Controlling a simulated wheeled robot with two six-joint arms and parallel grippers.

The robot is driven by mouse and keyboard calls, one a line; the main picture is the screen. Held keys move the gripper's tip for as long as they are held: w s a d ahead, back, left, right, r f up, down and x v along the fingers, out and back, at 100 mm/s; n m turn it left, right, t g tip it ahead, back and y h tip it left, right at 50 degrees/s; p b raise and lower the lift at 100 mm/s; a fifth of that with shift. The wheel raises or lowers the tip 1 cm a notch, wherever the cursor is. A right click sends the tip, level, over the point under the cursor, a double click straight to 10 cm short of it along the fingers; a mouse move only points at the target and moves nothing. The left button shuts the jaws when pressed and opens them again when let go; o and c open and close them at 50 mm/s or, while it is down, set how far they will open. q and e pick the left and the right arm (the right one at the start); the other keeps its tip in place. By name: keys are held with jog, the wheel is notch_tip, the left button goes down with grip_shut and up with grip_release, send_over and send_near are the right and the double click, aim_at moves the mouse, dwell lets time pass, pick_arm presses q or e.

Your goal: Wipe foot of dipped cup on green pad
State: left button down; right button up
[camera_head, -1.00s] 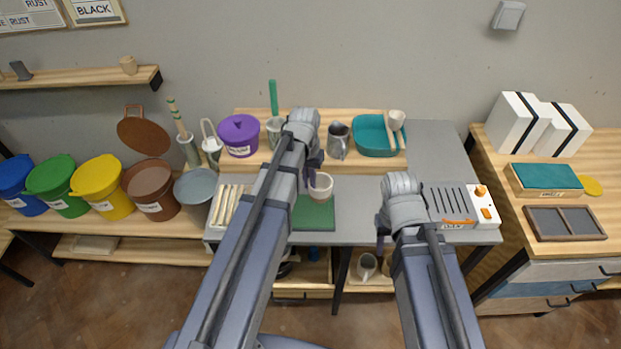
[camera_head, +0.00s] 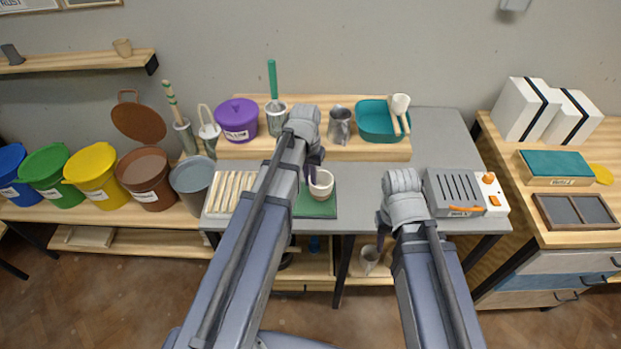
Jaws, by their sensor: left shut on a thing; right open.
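A pale cup (camera_head: 321,185) is held by my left gripper (camera_head: 313,174), whose fingers are partly hidden by my own arm. The cup is upright at the green pad (camera_head: 318,208), covering the pad's upper part. I cannot tell whether its foot touches the pad. The pad lies on the grey tabletop, its left part hidden by my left arm. My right gripper (camera_head: 381,222) is open and empty near the table's front edge, right of the pad.
A slatted rack (camera_head: 231,191) lies left of the pad. A grey device with an orange lever (camera_head: 456,192) stands right of my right gripper. Behind are a purple bucket (camera_head: 238,121), a metal pitcher (camera_head: 340,124) and a teal basin (camera_head: 376,122). Grey tabletop between pad and device is clear.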

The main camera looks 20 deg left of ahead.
pick_arm(q)
jog(key=shift+f+b, duration=0.5)
dwell(0.6)
jog(key=shift+a, duration=0.15)
jog(key=shift+s+a+r, duration=0.1)
jog(key=shift+s+a, duration=0.1)
jog(key=shift+a, duration=0.35)
jog(key=shift+s+a, duration=0.15)
jog(key=shift+a, duration=0.4)
jog(key=shift+s+a, duration=0.2)
jog(key=shift+a, duration=0.4)
jog(key=shift+s+a, duration=0.15)
jog(key=shift+a, duration=0.45)
jog(key=shift+d, duration=0.15)
jog(key=shift+w+d, duration=0.2)
jog(key=shift+d, duration=0.35)
jog(key=shift+w+d, duration=0.15)
jog(key=shift+d, duration=0.4)
